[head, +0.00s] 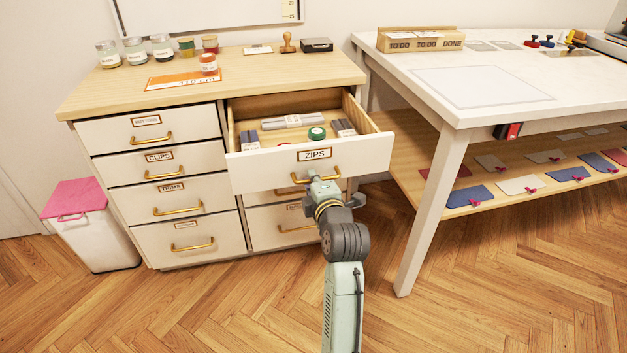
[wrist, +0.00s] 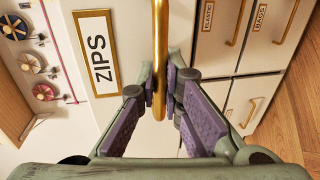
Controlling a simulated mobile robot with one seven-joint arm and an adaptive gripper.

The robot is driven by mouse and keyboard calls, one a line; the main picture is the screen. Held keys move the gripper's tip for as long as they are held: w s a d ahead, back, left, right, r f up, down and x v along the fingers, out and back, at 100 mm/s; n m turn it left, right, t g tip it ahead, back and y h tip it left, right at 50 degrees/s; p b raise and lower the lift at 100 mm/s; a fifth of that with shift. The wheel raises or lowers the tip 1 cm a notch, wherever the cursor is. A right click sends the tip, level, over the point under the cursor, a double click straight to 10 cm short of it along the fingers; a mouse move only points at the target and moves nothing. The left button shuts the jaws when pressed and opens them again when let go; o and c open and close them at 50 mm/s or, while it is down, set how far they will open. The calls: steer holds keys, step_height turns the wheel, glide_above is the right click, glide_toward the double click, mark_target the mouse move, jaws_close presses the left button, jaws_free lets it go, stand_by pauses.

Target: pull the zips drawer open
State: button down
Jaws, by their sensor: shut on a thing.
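The zips drawer (head: 364,160) is the top drawer of the right column and stands well out of the cabinet. Its label (wrist: 96,52) reads ZIPS in the wrist view. Inside lie grey and dark packets, a light roll and a green round item (head: 317,133). My gripper (head: 314,180) is at the drawer's front. In the wrist view its purple-padded fingers (wrist: 160,88) are shut on the gold handle (wrist: 160,40), one pad on each side. In the head view my gripper hides part of the handle.
The cabinet (head: 110,103) has shut drawers marked BUTTONS, CLIPS and TRIMS at left. Jars and an orange card (head: 187,79) are on top. A white table (head: 560,105) with a lower shelf stands right. A pink-lidded bin (head: 97,239) stands left. Open wooden floor (head: 240,310) lies in front.

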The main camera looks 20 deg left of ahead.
steer(key=c, duration=1.7)
jaws_free()
steer(key=v, duration=0.7)
steer(key=shift+s+d, duration=0.2)
steer(key=shift+r, duration=0.2)
